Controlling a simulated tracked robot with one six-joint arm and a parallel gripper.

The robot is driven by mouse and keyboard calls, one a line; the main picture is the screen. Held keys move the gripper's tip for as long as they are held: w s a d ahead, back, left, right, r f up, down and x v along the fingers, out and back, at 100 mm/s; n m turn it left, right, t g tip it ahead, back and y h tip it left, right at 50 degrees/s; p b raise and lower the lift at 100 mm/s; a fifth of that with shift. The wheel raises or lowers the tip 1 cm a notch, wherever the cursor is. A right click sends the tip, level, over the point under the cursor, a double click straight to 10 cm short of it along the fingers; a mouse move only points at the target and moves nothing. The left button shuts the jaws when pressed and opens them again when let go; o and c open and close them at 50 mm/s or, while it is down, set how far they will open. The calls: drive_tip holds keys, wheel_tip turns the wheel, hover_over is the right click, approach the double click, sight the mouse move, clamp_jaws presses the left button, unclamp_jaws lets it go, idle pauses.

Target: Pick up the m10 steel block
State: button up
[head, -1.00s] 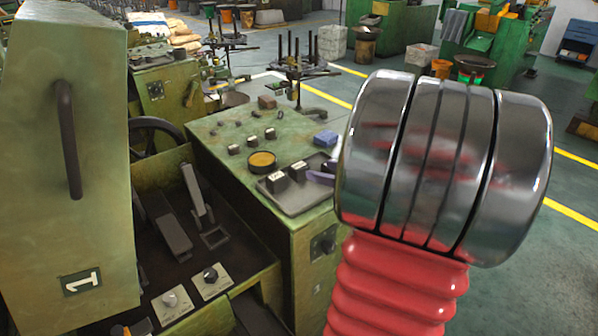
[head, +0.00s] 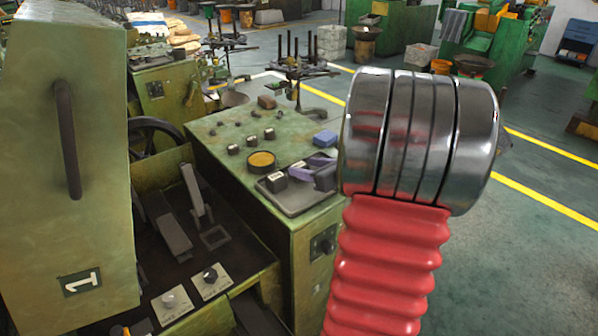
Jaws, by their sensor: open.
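Two dark steel blocks with pale labelled tops sit on a grey tray (head: 296,205) at the near right corner of the green machine top. The nearer left block (head: 276,183) shows clearly. The other block (head: 298,165) is mostly hidden behind a purple finger. Several similar blocks stand farther back, among them one block (head: 252,140). The labels are too small to read, so I cannot tell which is the m10. My gripper (head: 304,174) is open over the tray's right part, beside the two blocks. My chrome wrist hides part of it.
A round yellow-filled dish (head: 261,161) and a blue block (head: 325,139) lie near the tray. A brown block (head: 266,102) lies at the back of the machine top. A tall green cabinet (head: 70,160) stands at left.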

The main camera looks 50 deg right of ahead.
sight(299, 166)
drive_tip(key=x, duration=0.4)
idle(0.5)
clamp_jaws()
idle(0.4)
